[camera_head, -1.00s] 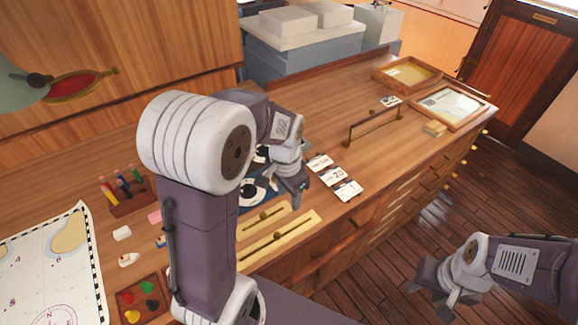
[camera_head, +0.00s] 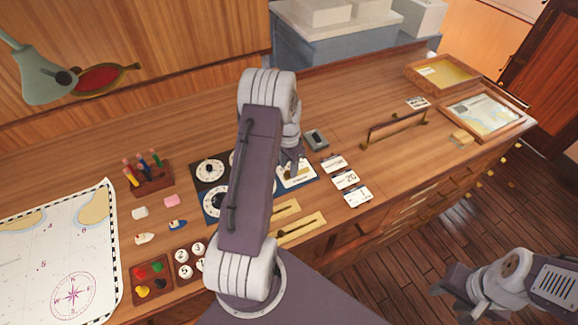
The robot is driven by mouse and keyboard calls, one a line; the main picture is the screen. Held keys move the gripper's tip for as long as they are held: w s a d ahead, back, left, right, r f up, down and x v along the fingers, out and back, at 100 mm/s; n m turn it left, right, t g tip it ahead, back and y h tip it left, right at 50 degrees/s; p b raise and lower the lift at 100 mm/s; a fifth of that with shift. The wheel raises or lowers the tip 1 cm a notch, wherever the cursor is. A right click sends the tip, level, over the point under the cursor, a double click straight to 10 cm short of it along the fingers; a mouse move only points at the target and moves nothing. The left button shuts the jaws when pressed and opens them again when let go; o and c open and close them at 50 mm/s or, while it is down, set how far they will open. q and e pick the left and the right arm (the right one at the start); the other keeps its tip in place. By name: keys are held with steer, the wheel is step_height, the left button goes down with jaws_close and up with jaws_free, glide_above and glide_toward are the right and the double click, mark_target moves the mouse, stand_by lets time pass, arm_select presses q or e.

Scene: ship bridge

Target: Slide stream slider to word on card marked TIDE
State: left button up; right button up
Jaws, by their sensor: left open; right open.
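Two brass slider strips, the rear one (camera_head: 285,211) and the front one (camera_head: 303,228), lie at the desk's front edge; my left arm hides their left parts. I cannot tell which is the stream slider. Three white cards, the rear (camera_head: 334,163), middle (camera_head: 346,180) and front (camera_head: 358,197), lie right of the strips; their words are too small to read, and TIDE cannot be made out. My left gripper (camera_head: 291,164) is open and empty above the right end of the blue dial panel (camera_head: 312,182), behind the strips. My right gripper (camera_head: 452,302) is open over the floor, away from the desk.
A small grey box (camera_head: 316,139) stands just right of my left gripper. A long wooden bar (camera_head: 394,130) on brass feet stands farther right.

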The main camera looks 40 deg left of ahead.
arm_select(q)
steer(key=shift+s+a+f, duration=0.1)
steer(key=shift+s+f, duration=0.3)
steer(key=shift+f, duration=0.15)
steer(key=shift+w, duration=0.15)
steer(key=shift+c, duration=0.9)
jaws_close()
